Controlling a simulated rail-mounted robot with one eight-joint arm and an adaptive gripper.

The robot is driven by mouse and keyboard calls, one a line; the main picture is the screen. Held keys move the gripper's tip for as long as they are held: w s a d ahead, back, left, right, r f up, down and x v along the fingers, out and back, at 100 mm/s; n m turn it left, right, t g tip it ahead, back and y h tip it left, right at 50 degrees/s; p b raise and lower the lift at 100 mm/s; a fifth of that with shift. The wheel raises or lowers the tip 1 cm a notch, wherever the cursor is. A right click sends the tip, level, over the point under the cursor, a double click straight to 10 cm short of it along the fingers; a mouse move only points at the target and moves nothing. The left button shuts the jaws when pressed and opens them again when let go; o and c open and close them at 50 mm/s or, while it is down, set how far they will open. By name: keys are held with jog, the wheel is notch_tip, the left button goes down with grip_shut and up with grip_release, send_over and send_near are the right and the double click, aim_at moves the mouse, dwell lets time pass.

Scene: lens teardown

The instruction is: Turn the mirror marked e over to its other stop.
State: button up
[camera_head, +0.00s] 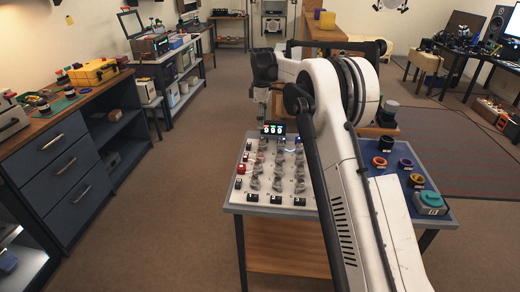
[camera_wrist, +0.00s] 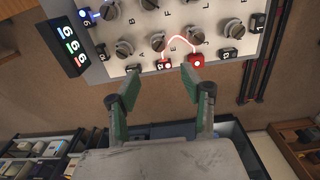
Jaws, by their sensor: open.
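A pale panel with rows of grey knob-like mounts (camera_head: 254,183) lies on the table, partly behind my arm in the head view. In the wrist view the panel (camera_wrist: 140,28) has letters along its near edge, including an E. A grey mount (camera_wrist: 158,42) stands beside that E; I cannot tell for certain which mount the letter marks or at which stop its mirror rests. A red glowing line curves between a small red-lit block (camera_wrist: 163,65) and a larger red block (camera_wrist: 195,61). My gripper (camera_wrist: 162,76) is open and empty, its fingertips over the panel's near edge.
A dark display (camera_wrist: 64,46) with coloured digits stands at the panel's edge. Numbered dark blocks line the panel. A workbench (camera_head: 70,190) stands left, with open floor between.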

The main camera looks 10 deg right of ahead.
aim_at(261, 151)
jog(key=f, duration=1.5)
jog(key=shift+w, duration=0.35)
grip_shut()
